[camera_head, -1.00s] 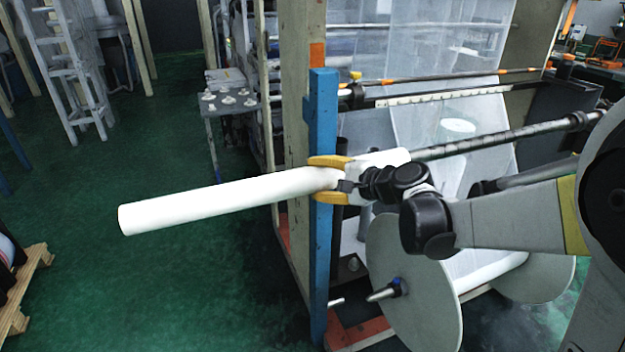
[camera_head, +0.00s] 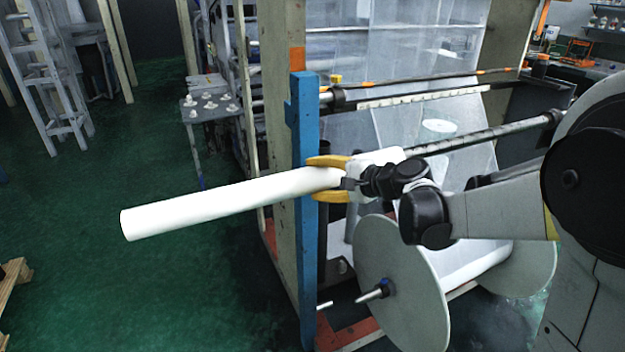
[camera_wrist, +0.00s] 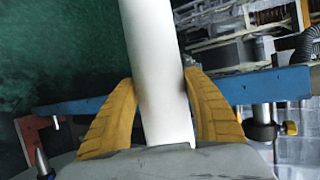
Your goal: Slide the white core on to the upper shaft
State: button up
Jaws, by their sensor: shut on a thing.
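The white core (camera_head: 220,205) is a long, smooth tube, nearly level in the head view, with its free end at the left over the floor. My gripper (camera_head: 312,178), with yellow fingers, is shut around the core next to the blue post. The wrist view shows both fingers (camera_wrist: 160,78) against the core's sides (camera_wrist: 155,65). Right of my fingers, a white section lines up with the dark upper shaft (camera_head: 480,136). The shaft emerges from its right end, so the core seems to be around the shaft's near end. My wrist partly hides this overlap.
The blue post (camera_head: 305,240) stands upright close behind my fingers. Below are a large grey disc (camera_head: 400,280) and a lower shaft tip (camera_head: 375,293). A thin bar (camera_head: 430,82) crosses above.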

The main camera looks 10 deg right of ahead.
aim_at(437, 149)
dwell(0.3)
jog(key=w+d, duration=0.1)
jog(key=d, duration=0.4)
jog(key=w+d, duration=0.2)
jog(key=d, duration=0.4)
jog(key=w+d, duration=0.2)
jog(key=d, duration=0.4)
jog(key=shift+d, duration=0.2)
jog(key=w+d, duration=0.1)
jog(key=d, duration=0.4)
jog(key=w+d+p, duration=0.1)
jog(key=w+d, duration=0.1)
jog(key=d, duration=0.4)
jog(key=w+d, duration=0.2)
jog(key=d, duration=0.4)
jog(key=shift+d+p, duration=0.2)
jog(key=shift+p, duration=0.15)
